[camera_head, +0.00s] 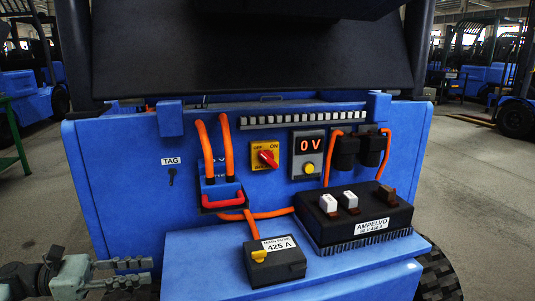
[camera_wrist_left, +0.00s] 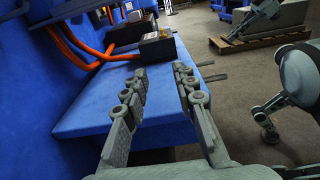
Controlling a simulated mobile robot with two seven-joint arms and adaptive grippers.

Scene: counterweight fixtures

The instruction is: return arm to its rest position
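My left gripper (camera_head: 140,271) is at the lower left of the head view, in front of the blue machine (camera_head: 110,190). In the left wrist view its two fingers (camera_wrist_left: 161,72) are spread, with nothing between them. They point along the blue ledge, and the fuse box (camera_wrist_left: 157,48) shows beyond their tips. In the head view the fuse box (camera_head: 274,262), labelled 425 A with a yellow knob, sits on the ledge well to the gripper's right. A grey jointed arm (camera_wrist_left: 301,70) at the right of the wrist view may be my right arm; its gripper is not clear.
The panel has a red switch (camera_head: 268,157), a display (camera_head: 306,146) reading 0 V, a red-handled connector (camera_head: 222,199), orange cables (camera_head: 229,145) and a black controller box (camera_head: 355,215). A pallet (camera_wrist_left: 255,43) stands on the floor. Open floor (camera_head: 40,195) lies left of the machine.

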